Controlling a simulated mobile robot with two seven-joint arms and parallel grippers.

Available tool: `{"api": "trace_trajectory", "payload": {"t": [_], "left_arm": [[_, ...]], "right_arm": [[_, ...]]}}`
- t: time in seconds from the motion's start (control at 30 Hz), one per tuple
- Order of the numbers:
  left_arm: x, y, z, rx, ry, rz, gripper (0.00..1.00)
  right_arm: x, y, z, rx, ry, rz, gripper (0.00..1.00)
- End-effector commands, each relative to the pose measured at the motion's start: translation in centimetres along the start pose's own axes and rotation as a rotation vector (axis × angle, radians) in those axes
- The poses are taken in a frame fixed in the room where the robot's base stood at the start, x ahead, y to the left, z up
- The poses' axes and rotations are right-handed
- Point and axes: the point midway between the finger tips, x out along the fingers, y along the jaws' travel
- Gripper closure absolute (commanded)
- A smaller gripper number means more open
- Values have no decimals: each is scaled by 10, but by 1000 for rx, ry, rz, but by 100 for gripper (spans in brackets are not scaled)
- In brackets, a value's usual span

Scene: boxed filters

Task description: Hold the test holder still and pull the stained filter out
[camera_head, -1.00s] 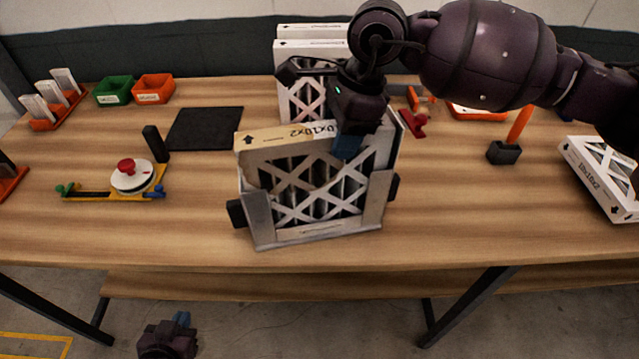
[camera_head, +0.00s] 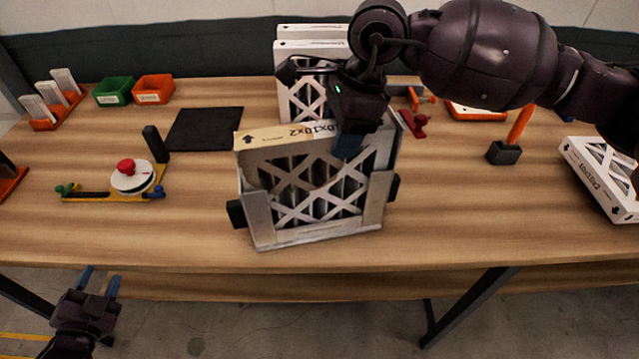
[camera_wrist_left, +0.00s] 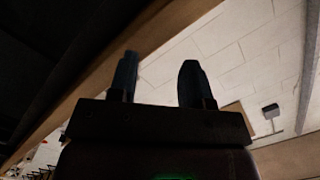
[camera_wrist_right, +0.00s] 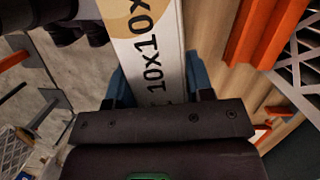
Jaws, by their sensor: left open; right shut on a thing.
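The stained filter (camera_head: 272,139), a white cardboard frame with a lattice face and a tan-discoloured top edge, stands upright in the grey test holder (camera_head: 260,216). The holder has dark knobs at both sides and sits near the table's front edge. My right gripper (camera_head: 347,146) is shut on the filter's top edge right of its middle; the right wrist view shows the printed edge (camera_wrist_right: 150,55) between the blue fingers (camera_wrist_right: 158,88). My left gripper (camera_head: 100,283) is open and empty, in front of the table at lower left, apart from the holder. The left wrist view shows its parted fingers (camera_wrist_left: 158,82).
White filters (camera_head: 298,90) stand behind the holder. Another filter (camera_head: 603,178) lies at the right. A yellow fixture with a red knob (camera_head: 128,170), a black mat (camera_head: 205,128), and green (camera_head: 114,91) and orange (camera_head: 154,89) bins are left.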

Motion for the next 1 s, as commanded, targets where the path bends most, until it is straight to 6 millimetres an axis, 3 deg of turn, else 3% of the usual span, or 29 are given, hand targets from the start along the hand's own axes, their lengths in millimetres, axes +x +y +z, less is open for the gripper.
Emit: {"api": "trace_trajectory", "payload": {"t": [0.07,0.17,0.4,0.6,0.77,1.0], "left_arm": [[11,-29,-9,174,95,-64,55],[30,-43,-41,417,259,-131,55],[59,-28,-126,950,675,-276,55],[65,-2,-177,1365,1041,-431,55],[64,21,-197,1645,1329,-555,55],[63,41,-199,1879,1617,-670,55]], "right_arm": [[0,0,0,0,0,0,69],[0,0,0,0,0,0,69],[0,0,0,0,0,0,69],[0,0,0,0,0,0,69],[0,0,0,0,0,0,69],[0,0,0,0,0,0,69]]}}
